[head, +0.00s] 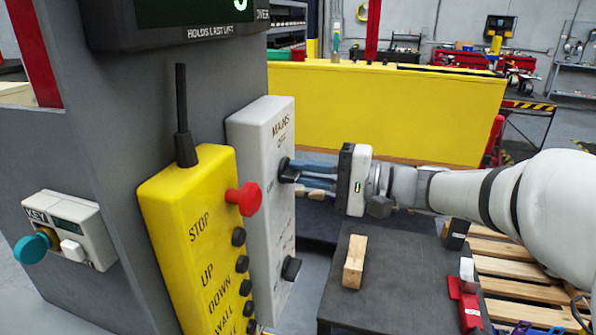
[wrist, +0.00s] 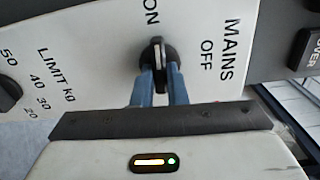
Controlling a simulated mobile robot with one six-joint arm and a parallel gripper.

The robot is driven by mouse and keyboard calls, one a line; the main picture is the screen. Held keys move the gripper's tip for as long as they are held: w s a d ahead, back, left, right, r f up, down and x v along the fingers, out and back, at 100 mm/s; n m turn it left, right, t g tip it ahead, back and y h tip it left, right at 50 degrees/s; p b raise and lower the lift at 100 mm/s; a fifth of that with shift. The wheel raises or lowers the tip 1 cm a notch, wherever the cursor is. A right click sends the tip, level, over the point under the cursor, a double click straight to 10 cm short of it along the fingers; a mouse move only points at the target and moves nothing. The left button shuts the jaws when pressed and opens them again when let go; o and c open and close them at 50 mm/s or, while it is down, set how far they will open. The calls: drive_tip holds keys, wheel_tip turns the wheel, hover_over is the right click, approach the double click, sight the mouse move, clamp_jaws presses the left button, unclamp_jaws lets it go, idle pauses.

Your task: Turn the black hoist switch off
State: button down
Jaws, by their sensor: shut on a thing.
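The black hoist switch (head: 287,167) is a rotary knob on the light grey MAINS panel (head: 262,130). In the wrist view the switch (wrist: 158,50) has a pale pointer line that points up the picture, toward the ON label (wrist: 151,14). The OFF label (wrist: 207,48) is to its right, beside the word MAINS. My gripper (head: 297,174) reaches in from the right in the head view. Its blue fingers (wrist: 158,74) are shut on the knob, one on each side. The fingers hide part of the knob's lower side.
A yellow pendant box (head: 190,230) with a red STOP button (head: 243,199) stands just left of the panel. A black limit knob (head: 291,269) is lower on the panel. A dark table (head: 385,285) with a wooden block (head: 354,262) is below my arm.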

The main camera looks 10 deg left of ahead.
drive_tip(key=m, duration=0.3)
drive_tip(key=shift+m+p, duration=0.3)
drive_tip(key=shift+m, duration=0.1)
drive_tip(key=m+p, duration=0.2)
drive_tip(key=m, duration=0.2)
drive_tip(key=shift+m, duration=0.4)
drive_tip(key=m+p, duration=0.7)
drive_tip(key=m, duration=0.1)
drive_tip(key=shift+r, duration=0.15)
drive_tip(key=shift+m, duration=0.4)
drive_tip(key=c, duration=1.5)
unclamp_jaws()
drive_tip(key=shift+d, duration=0.25)
drive_tip(key=shift+o, duration=0.3)
drive_tip(key=shift+a, duration=0.1)
